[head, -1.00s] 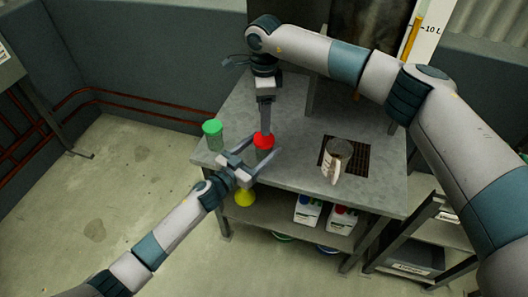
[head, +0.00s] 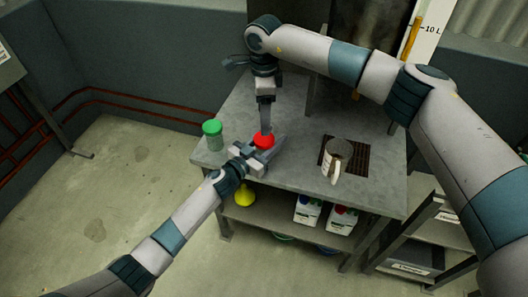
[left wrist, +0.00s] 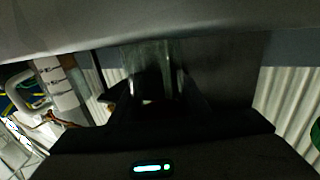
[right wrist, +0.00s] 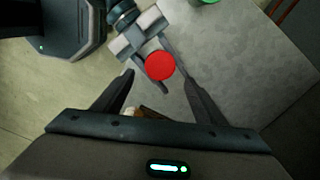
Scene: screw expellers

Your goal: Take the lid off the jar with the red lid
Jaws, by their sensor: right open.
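The jar's red lid (head: 264,140) sits near the table's front left and also shows in the right wrist view (right wrist: 160,66). The clear jar body (left wrist: 153,70) shows in the left wrist view; in the head view it is mostly hidden. My left gripper (head: 264,152) is at the jar from the front, just below the lid, with its fingers beside the jar body. Whether they press on the glass is unclear. My right gripper (right wrist: 158,70) is open, pointing down over the red lid, with the lid between its fingers in its wrist view. Contact with the lid cannot be told.
A green-lidded jar (head: 213,136) stands left of the red lid on the grey table (head: 300,170). A metal jug (head: 337,158) stands on a dark grate (head: 360,160) at the right. Bottles (head: 308,209) and a yellow funnel (head: 245,196) are on the shelf below.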

